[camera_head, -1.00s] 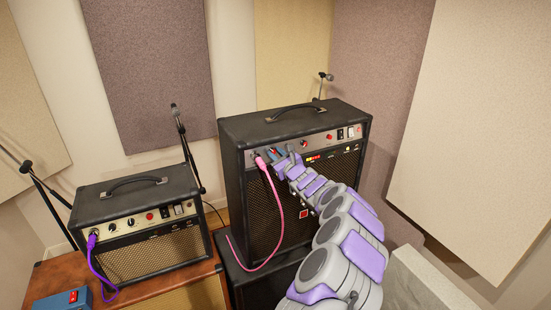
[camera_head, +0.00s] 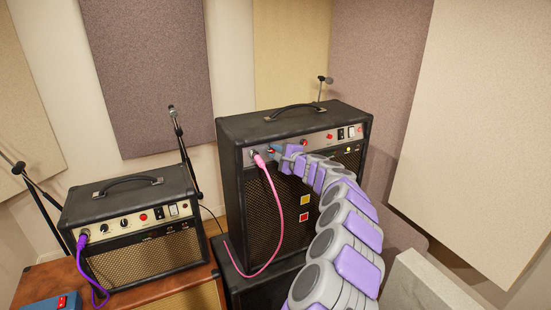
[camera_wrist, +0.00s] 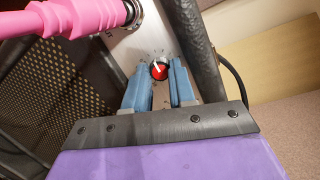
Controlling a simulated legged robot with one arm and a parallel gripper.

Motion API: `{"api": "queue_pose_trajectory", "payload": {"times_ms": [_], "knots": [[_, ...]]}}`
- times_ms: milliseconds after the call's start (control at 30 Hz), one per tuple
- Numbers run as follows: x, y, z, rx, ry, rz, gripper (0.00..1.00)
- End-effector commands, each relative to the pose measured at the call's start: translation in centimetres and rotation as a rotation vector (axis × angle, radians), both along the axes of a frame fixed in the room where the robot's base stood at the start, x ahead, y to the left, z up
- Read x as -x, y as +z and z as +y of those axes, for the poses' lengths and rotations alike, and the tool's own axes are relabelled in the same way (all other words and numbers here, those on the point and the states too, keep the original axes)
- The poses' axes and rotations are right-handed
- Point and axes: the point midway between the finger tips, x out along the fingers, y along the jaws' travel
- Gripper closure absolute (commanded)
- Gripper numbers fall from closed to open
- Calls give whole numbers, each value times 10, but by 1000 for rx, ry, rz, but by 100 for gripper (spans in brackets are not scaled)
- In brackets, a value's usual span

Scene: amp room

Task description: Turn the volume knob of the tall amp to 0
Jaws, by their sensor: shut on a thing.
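The tall amp (camera_head: 240,130) is a black cabinet with a silver control strip along the top of its front. My gripper (camera_head: 273,152) is at the left part of this strip, beside the pink plug (camera_head: 258,159). In the wrist view, the blue fingers of my gripper (camera_wrist: 161,82) are on both sides of a red-topped knob (camera_wrist: 159,71) and are shut on it. A white pointer line on the knob points up and slightly left in that view. The knob's label cannot be read. In the head view my gripper hides the knob.
The pink plug (camera_wrist: 85,17) and its cable are close to my fingers. A smaller amp (camera_head: 130,215) with a purple cable (camera_head: 83,260) stands at left on a brown cabinet. Microphone stands (camera_head: 185,150) rise behind. My arm comes in from the lower right.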

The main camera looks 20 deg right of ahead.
Motion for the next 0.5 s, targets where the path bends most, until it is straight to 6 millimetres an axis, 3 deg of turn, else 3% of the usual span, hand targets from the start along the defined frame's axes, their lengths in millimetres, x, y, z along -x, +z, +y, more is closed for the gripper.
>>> {"api": "queue_pose_trajectory", "payload": {"times_ms": [33,500], "knots": [[1,-7,-3,48,5,5,100],[0,-5,-1,468,99,-8,100]]}}
